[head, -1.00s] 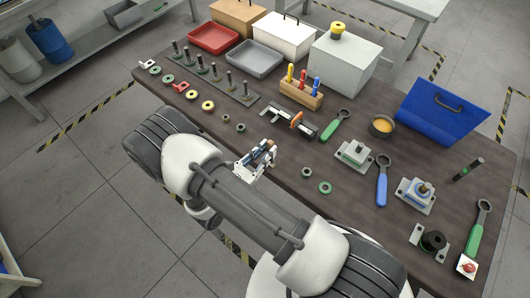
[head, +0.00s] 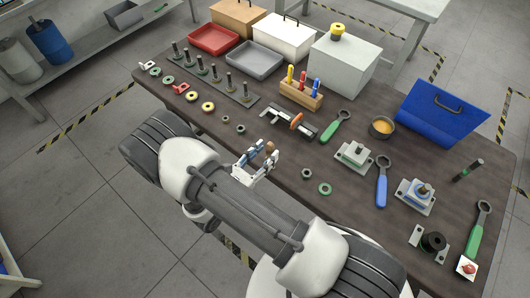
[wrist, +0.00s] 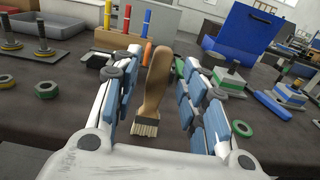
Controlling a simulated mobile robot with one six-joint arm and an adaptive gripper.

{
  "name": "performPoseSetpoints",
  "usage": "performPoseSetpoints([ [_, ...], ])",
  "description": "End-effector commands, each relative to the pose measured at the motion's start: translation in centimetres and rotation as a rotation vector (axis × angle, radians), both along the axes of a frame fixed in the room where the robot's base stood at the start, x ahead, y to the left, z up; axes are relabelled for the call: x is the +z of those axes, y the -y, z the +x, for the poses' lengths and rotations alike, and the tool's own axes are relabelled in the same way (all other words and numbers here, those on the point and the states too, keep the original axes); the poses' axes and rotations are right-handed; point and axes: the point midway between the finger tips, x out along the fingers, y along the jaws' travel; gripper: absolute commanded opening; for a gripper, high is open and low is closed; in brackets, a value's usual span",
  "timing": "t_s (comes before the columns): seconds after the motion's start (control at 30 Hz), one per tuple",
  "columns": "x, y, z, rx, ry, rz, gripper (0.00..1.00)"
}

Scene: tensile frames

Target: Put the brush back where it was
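The brush (wrist: 154,85) stands nearly upright, its wooden handle up and its pale bristles down at the dark tabletop. The wrist view shows it between the two blue-padded fingers of my gripper (wrist: 162,64), with a gap on each side. In the head view only the brown handle end of the brush (head: 270,147) shows at my gripper (head: 260,158), over the table's near edge. My gripper is open around the brush. Whether the bristles touch the table is hard to tell.
Beyond the gripper lie a tool with an orange part (head: 296,121), a green-handled wrench (head: 336,126) and a wooden block of screwdrivers (head: 301,94). Nuts (head: 306,173) and a green ring (head: 325,188) lie to the right. Bare tabletop (head: 280,195) lies near the front edge.

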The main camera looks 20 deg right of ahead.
Motion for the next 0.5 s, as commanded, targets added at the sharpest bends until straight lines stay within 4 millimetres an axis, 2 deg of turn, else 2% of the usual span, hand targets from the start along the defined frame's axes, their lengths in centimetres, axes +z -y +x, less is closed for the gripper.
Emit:
performPoseSetpoints([
  [0.3, 0.0, -5.7, -4.0, 0.009, -0.001, 0.001, 0.40],
  [0.5, 0.0, -8.3, -5.9, 0.006, -0.001, 0.001, 0.40],
])
